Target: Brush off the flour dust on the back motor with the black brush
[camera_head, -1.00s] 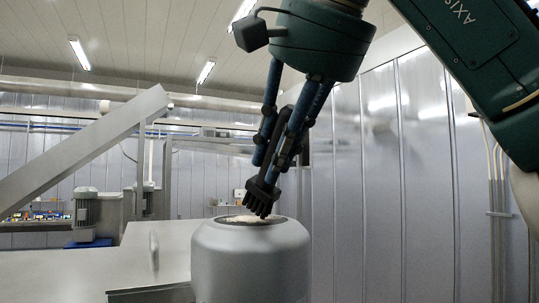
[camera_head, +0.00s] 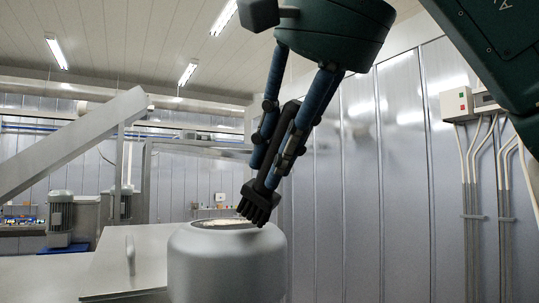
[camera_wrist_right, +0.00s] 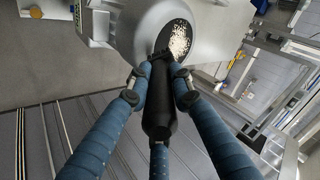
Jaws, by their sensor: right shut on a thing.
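The back motor (camera_head: 226,268) is a large rounded grey metal housing at the bottom centre of the head view. Its dark round top carries pale flour dust (camera_head: 222,222), which shows in the right wrist view as a white speckled patch (camera_wrist_right: 179,42). My right gripper (camera_head: 268,165) is shut on the black brush (camera_head: 259,203), with its blue fingers around the handle. The brush (camera_wrist_right: 159,105) tilts, bristles down, at the right edge of the motor's top. Whether the bristles touch the surface is unclear. My left gripper is not in view.
A ribbed metal wall (camera_head: 340,190) stands on the right, with a control box (camera_head: 457,104) and pipes. A flat metal surface (camera_head: 115,262) with a handle lies left of the motor. A slanted metal beam (camera_head: 75,130) and smaller grey motors (camera_head: 60,217) are farther back.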

